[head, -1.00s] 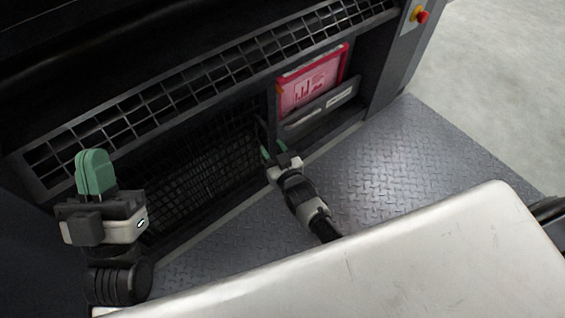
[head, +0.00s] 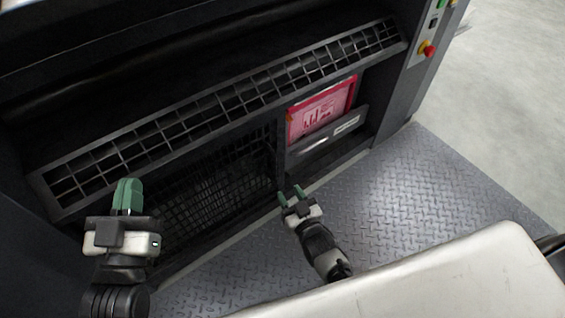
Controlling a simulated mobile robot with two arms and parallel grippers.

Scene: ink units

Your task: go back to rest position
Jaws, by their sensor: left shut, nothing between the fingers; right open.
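My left gripper (head: 128,195) is at the left of the head view, pointing up the picture, with its green fingers together and nothing between them. It shows in front of the dark grille of the machine. My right gripper (head: 291,195) is near the middle, its green fingers spread apart and empty. It shows below the red-framed ink unit (head: 321,112), which sits in a bay of the machine. A gap shows between the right gripper and this unit in the picture.
The dark machine (head: 200,75) with a long grille ledge fills the top and left. A panel with a red button (head: 428,50) is at the upper right. A diamond-plate floor (head: 430,190) lies clear at right. A pale surface (head: 470,280) fills the lower right.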

